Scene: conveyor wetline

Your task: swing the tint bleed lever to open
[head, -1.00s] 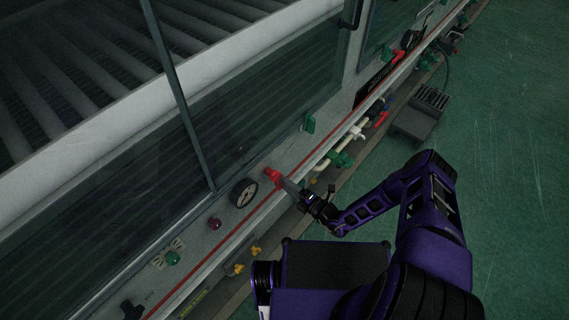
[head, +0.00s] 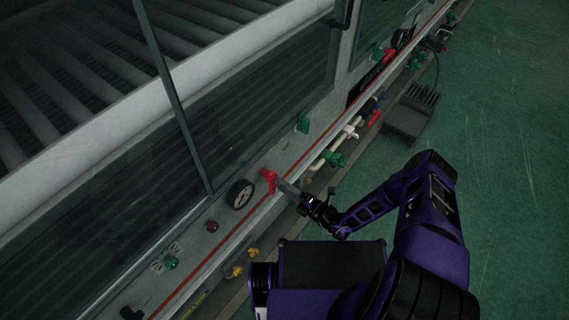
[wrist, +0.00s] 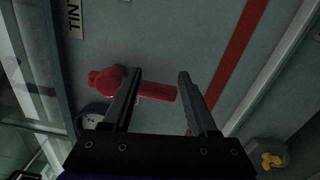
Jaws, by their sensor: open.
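The red tint bleed lever (head: 268,178) is on the grey machine panel, right of the round gauge. In the wrist view its round hub (wrist: 106,80) is left of my fingers, and its flat handle (wrist: 156,92) points right, slightly downward. My gripper (wrist: 161,73) is open, with its fingers on either side of the handle's outer part in the picture. The left finger covers part of the handle; its tip ends near the right finger. I cannot tell whether either finger touches it. A label reading "TINT" (wrist: 76,18) is above the hub. In the head view my gripper (head: 282,187) is at the lever.
A black-rimmed gauge (head: 240,194) and a purple knob (head: 212,227) are left of the lever. Pale pipes with a green valve (head: 334,158) run low along the panel to the right. Yellow fittings (head: 252,252) sit below the ledge. Green floor is open at right.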

